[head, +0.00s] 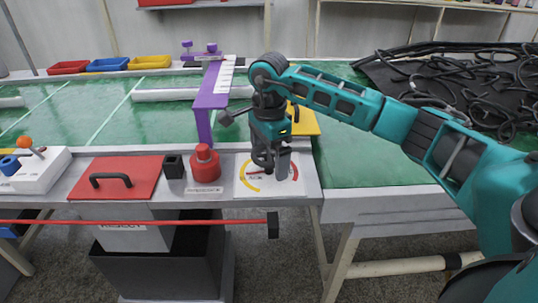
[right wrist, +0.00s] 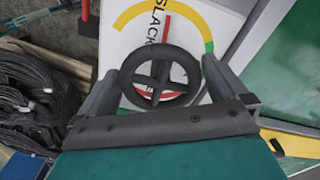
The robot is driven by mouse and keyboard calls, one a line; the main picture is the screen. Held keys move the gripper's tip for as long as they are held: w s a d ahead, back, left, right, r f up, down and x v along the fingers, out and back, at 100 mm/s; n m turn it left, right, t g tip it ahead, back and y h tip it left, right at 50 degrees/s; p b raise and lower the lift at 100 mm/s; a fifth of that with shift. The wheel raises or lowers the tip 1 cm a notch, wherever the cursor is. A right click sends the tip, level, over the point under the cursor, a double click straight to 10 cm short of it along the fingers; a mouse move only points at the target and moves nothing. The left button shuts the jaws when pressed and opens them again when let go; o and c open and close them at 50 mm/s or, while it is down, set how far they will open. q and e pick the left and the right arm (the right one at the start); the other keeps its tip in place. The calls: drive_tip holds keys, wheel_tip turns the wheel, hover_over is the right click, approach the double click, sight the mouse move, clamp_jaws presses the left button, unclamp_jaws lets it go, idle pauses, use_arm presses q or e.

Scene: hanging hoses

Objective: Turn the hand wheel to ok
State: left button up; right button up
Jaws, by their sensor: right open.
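The black hand wheel (right wrist: 160,73) stands over a white dial plate (right wrist: 130,36) in the right wrist view. The plate shows the word SLACK, a yellow and green arc, and a red mark or needle (right wrist: 166,27) near the wheel's far side. My right gripper (right wrist: 158,88) is open, with one finger on each side of the wheel; I cannot tell whether they touch it. In the head view the right gripper (head: 272,165) is low over the dial plate (head: 292,187) and hides most of the wheel. My left gripper is not in view.
Left of the dial are a red knob (head: 205,165), a black block (head: 173,166) and a red lid (head: 115,178) with a handle. A purple stand (head: 212,90) rises behind. Black hoses (head: 470,90) lie at the right. A red bar (head: 130,221) crosses in front.

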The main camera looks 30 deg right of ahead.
drive_tip(key=shift+c, duration=0.4)
drive_tip(key=c, duration=0.7)
